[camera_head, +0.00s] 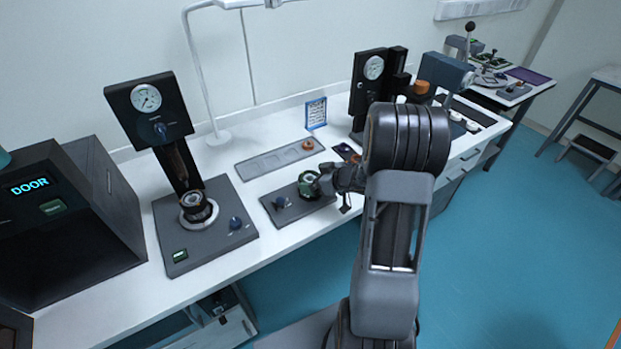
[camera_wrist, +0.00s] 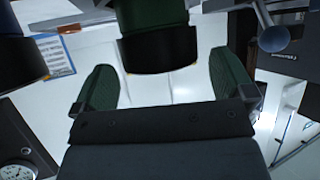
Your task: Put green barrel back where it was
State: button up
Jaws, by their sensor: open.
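The green barrel (camera_head: 308,181) appears as a small green, round piece on the right part of a dark base plate (camera_head: 290,211) on the bench. My gripper (camera_head: 328,183) is right beside it, reaching in from the right. In the wrist view a green cylinder (camera_wrist: 156,14) with a black end (camera_wrist: 160,50) sits between the two spread green finger pads of my gripper (camera_wrist: 163,62). The fingers are apart, with a gap on each side of the cylinder.
A gauge press (camera_head: 205,232) stands left. A small blue-framed card (camera_head: 316,113) stands behind.

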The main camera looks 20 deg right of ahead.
jog(key=v, duration=0.9)
notch_tip(320, 180, up, 11)
jog(key=a+m+h, duration=0.2)
jog(key=m+h, duration=0.3)
jog(key=h, duration=0.5)
jog(key=s+a+f+m+g+y, duration=0.1)
jog(key=s+a+g+y, duration=0.3)
jog(key=s+a, duration=0.9)
jog(key=shift+s+a+g+p, duration=0.25)
jog(key=shift+s+g+p, duration=0.05)
jog(key=shift+g, duration=0.9)
jog(key=shift+c, duration=0.5)
